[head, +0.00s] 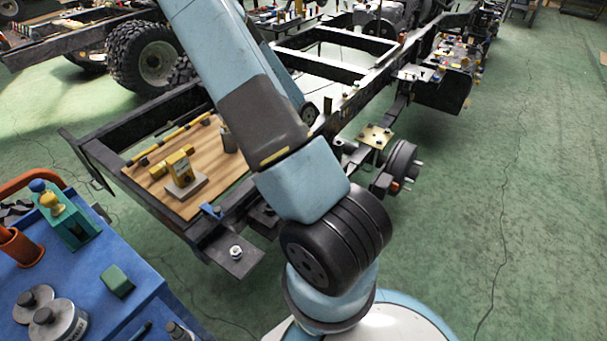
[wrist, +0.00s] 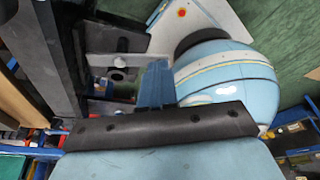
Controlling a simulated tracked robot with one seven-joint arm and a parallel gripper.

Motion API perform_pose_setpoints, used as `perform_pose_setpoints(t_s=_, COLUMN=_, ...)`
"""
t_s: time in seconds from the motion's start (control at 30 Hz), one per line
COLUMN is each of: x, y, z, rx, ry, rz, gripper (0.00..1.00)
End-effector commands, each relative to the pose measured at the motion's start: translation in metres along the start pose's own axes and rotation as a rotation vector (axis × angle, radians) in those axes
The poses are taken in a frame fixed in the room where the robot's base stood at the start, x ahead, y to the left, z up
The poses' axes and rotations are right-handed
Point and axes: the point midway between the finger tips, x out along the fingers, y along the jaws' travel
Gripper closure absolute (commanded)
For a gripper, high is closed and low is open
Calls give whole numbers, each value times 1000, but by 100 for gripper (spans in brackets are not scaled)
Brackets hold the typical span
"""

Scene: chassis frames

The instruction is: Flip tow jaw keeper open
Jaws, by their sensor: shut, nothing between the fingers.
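I cannot make out for sure which piece is the tow jaw keeper. A yellow fitting on a grey base (head: 183,168) stands on the wooden board at the chassis end. A small blue piece (head: 211,210) sits at the board's near edge. A plate with a bolt (head: 232,256) sticks out from the frame corner; a plate with a round hole shows in the wrist view (wrist: 118,62). My gripper (wrist: 156,85) is shut and empty, its blue fingers just right of that plate. I cannot tell whether they touch anything.
The black chassis frame (head: 160,115) runs to the upper right, with a wheel hub (head: 402,165) beside it. A blue tool cart (head: 75,265) with a green box (head: 117,281) and several tools stands at the lower left. Green floor (head: 520,200) at the right is clear.

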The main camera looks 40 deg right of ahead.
Motion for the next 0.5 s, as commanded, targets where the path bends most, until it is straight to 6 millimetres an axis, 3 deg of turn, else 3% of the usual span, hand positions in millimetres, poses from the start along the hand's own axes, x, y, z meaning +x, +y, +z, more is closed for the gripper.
perform_pose_setpoints(t_s=0.17, x=-2, y=-4, z=8, rx=1, ry=1, rz=-6, gripper=100)
perform_pose_setpoints(t_s=0.37, x=-17, y=-10, z=35, rx=4, ry=-1, rz=-1, gripper=100)
perform_pose_setpoints(t_s=0.5, x=-48, y=-9, z=32, rx=0, ry=-4, rz=1, gripper=100)
